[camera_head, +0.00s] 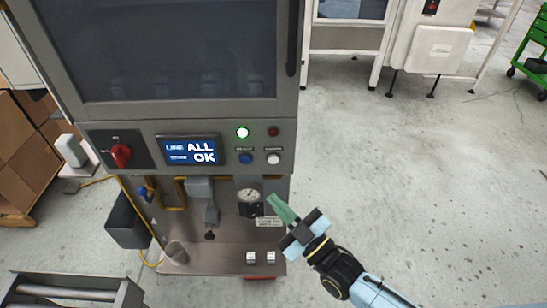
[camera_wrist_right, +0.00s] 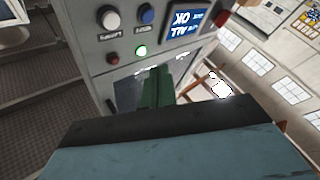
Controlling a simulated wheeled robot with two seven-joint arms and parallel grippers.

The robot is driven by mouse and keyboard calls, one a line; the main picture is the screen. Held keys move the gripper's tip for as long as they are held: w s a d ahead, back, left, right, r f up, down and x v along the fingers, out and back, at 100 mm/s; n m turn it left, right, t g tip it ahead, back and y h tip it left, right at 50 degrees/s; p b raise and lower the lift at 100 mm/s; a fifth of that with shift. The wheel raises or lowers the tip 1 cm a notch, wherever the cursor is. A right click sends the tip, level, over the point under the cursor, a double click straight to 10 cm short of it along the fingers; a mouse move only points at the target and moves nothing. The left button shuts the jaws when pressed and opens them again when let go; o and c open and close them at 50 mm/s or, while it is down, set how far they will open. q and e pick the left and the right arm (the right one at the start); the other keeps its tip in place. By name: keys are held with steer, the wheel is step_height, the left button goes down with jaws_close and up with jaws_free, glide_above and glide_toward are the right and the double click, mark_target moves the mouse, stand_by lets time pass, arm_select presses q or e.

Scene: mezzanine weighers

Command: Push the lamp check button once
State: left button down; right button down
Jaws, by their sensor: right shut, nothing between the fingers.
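The control panel (camera_head: 215,133) of the grey machine has a white push button (camera_head: 273,158) and a blue push button (camera_head: 246,159) side by side. In the right wrist view the white button (camera_wrist_right: 110,20) and blue button (camera_wrist_right: 147,13) appear upside down. The small labels are too blurred to read surely. Above them are a lit green lamp (camera_head: 243,132) and a dark red lamp (camera_head: 273,131). My right gripper (camera_head: 272,199) is shut and empty, its green fingers below the buttons and apart from them. They also show in the wrist view (camera_wrist_right: 158,75). My left gripper is not in view.
A display (camera_head: 192,150) reads "ALL OK", with a red rotary switch (camera_head: 121,155) to its left. The floor (camera_head: 430,160) to the right is clear.

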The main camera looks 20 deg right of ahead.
steer(key=shift+f, duration=0.1)
steer(key=b, duration=0.4)
glide_toward(273, 160)
steer(key=w+a+r, duration=0.2)
steer(key=w+a, duration=0.2)
steer(key=shift+a, duration=0.25)
steer(key=shift+w, duration=0.15)
stand_by(1.6)
steer(key=shift+w+d, duration=0.15)
steer(key=shift+w, duration=0.15)
steer(key=shift+w+d, duration=0.1)
steer(key=shift+w, duration=0.3)
stand_by(0.6)
steer(key=shift+s+r, duration=0.1)
steer(key=shift+s+a+p, duration=0.25)
steer(key=shift+s+p, duration=0.1)
steer(key=shift+s, duration=0.4)
